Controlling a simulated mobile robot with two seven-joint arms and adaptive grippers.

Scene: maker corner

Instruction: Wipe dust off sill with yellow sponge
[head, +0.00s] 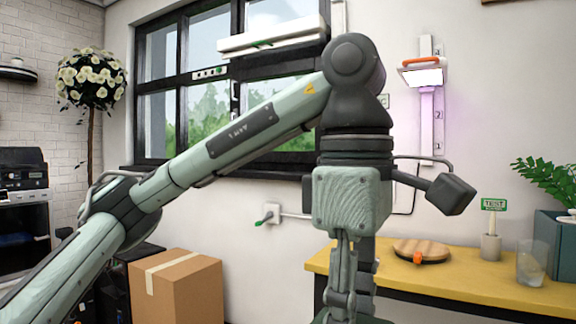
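The window (240,90) is on the back wall, with a dark sill (215,171) along its lower edge. My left arm crosses in front of the window and hides part of the sill's right side. I cannot make out dust on the sill at this size. My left gripper (350,305) points down at the bottom of the head view, in front of the wall and right of the cardboard box. Its fingertips run to the frame's lower edge, so its opening and any held thing cannot be judged. No yellow sponge is visible. My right gripper is out of view.
A yellow-topped table (470,287) at the right holds a round wooden board (421,250), a clear glass (530,262), a small signed pot (491,246) and a planter (555,243). A cardboard box (178,290) stands lower left. A lit lamp (424,76) hangs on the wall.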

